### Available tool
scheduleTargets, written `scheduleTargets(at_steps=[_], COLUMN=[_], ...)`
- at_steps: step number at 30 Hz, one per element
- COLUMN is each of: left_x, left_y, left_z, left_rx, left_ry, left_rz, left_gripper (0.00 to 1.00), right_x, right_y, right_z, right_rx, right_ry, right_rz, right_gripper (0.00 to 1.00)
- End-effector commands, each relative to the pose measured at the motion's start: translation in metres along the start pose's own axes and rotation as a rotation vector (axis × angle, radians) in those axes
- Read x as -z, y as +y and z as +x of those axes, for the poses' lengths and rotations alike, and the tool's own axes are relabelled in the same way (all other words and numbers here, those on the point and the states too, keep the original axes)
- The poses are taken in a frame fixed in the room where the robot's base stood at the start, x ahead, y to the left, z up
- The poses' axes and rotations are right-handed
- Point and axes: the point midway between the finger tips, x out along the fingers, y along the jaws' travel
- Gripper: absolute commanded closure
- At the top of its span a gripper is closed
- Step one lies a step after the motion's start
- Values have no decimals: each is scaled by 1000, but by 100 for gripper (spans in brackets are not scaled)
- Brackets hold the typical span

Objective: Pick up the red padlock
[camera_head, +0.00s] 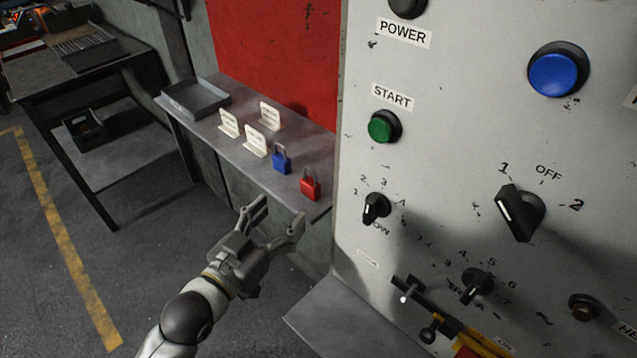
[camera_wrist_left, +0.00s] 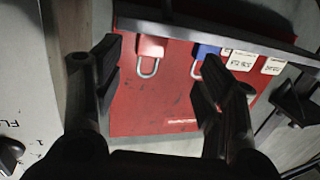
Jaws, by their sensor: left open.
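The red padlock (camera_head: 310,186) stands upright near the right end of a narrow grey shelf (camera_head: 222,130), beside the control panel. In the left wrist view the red padlock (camera_wrist_left: 151,48) shows between the fingers, its body blending with the red panel behind and its shackle pointing down in the picture. My left gripper (camera_head: 283,208) is open and empty in front of the shelf edge, apart from the padlock. It also shows in the left wrist view (camera_wrist_left: 162,75) with fingers spread. My right gripper is in neither view.
A blue padlock (camera_head: 281,160) stands just left of the red one. Several white tags (camera_head: 255,142) and a grey tray (camera_head: 196,97) are further left on the shelf. The control panel (camera_head: 440,170) with knobs and buttons closes off the right side.

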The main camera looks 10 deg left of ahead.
Motion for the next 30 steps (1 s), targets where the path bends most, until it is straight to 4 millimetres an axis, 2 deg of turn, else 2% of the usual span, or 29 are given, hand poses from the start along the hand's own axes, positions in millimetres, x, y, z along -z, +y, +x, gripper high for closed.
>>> scheduleTargets(at_steps=[3, 7, 16, 25, 30], left_x=[26, 39, 43, 44, 47], left_y=[8, 11, 12, 12, 11], left_z=[-8, -7, 32, 51, 74], left_rx=[-20, -27, -27, -27, -27], left_ry=[54, 75, 77, 75, 75], left_rz=[5, 6, 5, 7, 6], left_gripper=[35, 35, 35, 35, 35], right_x=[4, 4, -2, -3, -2], right_y=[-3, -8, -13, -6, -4], right_z=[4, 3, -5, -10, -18], right_rx=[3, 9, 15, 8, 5], right_ry=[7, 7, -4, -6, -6], right_rz=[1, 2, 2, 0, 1], right_gripper=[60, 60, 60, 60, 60])
